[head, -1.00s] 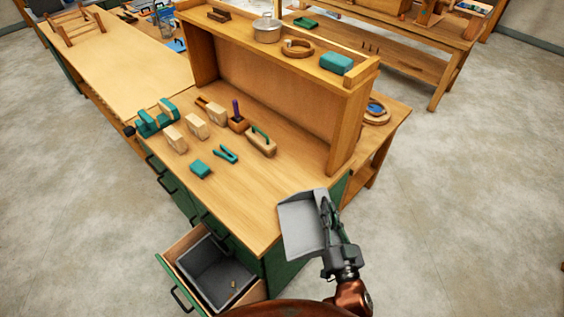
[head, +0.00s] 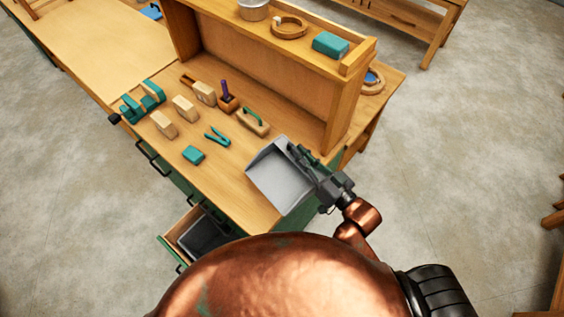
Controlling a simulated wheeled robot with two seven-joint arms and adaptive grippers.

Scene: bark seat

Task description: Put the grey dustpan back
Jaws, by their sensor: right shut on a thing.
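The grey dustpan (head: 282,177) is held in my right gripper (head: 318,178), which is shut on it. The dustpan hangs over the front right corner of the workbench top, its open pan facing up and left. I cannot tell whether it touches the bench. An open drawer (head: 174,241) with a dark grey bin (head: 200,237) inside stands out from the bench front, below and left of the dustpan. My own copper body hides part of the drawer. My left gripper is not in view.
The workbench (head: 243,204) holds wooden blocks (head: 164,124), a teal vise (head: 142,102), a teal block (head: 193,154), teal pliers (head: 217,137) and a brush (head: 253,121). A raised shelf (head: 340,85) stands along its back. The floor to the right is mostly clear.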

